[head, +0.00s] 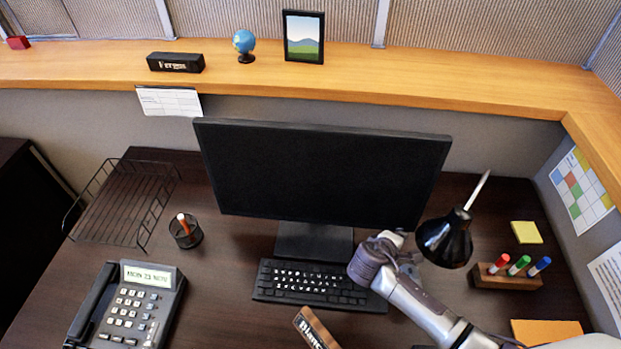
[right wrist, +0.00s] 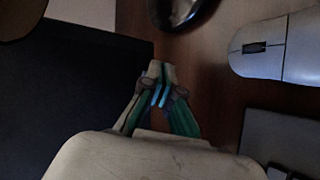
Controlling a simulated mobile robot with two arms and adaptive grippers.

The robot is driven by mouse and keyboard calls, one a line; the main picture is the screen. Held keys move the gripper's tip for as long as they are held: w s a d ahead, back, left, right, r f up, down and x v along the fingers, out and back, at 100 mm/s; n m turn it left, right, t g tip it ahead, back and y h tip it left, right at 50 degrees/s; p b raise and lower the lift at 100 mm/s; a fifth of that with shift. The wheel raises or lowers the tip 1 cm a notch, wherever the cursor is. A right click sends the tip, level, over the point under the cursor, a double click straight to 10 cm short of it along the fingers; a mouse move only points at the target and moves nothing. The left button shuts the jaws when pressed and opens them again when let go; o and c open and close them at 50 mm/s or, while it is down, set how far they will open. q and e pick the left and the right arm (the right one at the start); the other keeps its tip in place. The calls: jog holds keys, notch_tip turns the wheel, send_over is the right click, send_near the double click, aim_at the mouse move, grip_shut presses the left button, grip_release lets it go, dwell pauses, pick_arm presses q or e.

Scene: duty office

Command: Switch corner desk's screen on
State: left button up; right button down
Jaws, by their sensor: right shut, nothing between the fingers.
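The corner desk's screen (head: 320,175) stands in the middle of the desk, and its face is black. No power button can be made out on it. My right gripper (head: 397,238) is at the screen's lower right edge, above the keyboard's right end; I cannot tell if it touches the screen. In the right wrist view the right gripper's fingertips (right wrist: 160,75) are together and empty, beside a large dark panel (right wrist: 65,95) that looks like the screen. My left gripper is in neither view.
A black lamp (head: 445,238) stands close right of my right gripper. The keyboard (head: 310,283) lies below the screen. A mouse (right wrist: 272,48) shows in the right wrist view. A marker holder (head: 505,278), pen cup (head: 186,232) and phone (head: 128,305) are farther off.

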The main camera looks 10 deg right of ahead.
jog(key=shift+w, duration=0.2)
dwell(0.5)
jog(key=shift+s, duration=0.1)
jog(key=shift+s+a+p, duration=0.1)
jog(key=shift+s+p, duration=0.45)
jog(key=shift+s, duration=0.1)
jog(key=shift+s+a+r+p, duration=0.1)
jog(key=shift+s+r+p, duration=0.05)
jog(key=shift+s+p, duration=0.2)
jog(key=s+p, duration=0.2)
jog(key=s, duration=0.1)
jog(key=shift+s+a+r, duration=0.15)
jog(key=shift+a, duration=0.25)
jog(key=shift+s+a+p, duration=0.2)
jog(key=shift+s+p, duration=0.25)
jog(key=shift+s, duration=0.35)
